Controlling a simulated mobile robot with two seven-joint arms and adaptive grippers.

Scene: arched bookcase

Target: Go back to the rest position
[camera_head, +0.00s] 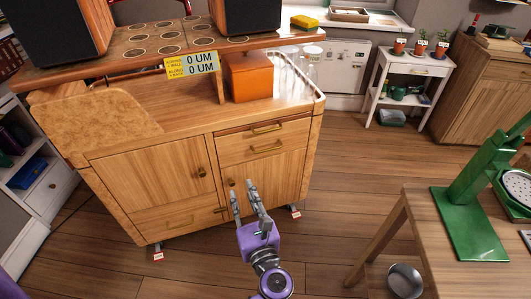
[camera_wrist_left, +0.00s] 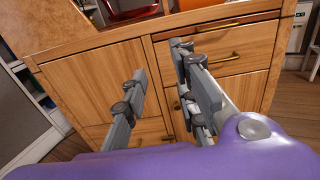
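My left gripper (camera_head: 246,194) is purple with grey fingers. It is in the lower middle of the head view, in front of the wooden cabinet (camera_head: 155,177). In the left wrist view its two fingers (camera_wrist_left: 160,62) stand apart with nothing between them. The cabinet's door and drawer fronts show behind the fingers, and I see no contact with them. My right gripper is in neither view.
A wooden table (camera_head: 420,215) with a green metal stand (camera_head: 470,215) is at the right. A white shelf with potted plants (camera_head: 415,67) stands at the back right. An orange box (camera_head: 250,77) sits on the cabinet. Bare floor (camera_head: 345,165) lies between cabinet and table.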

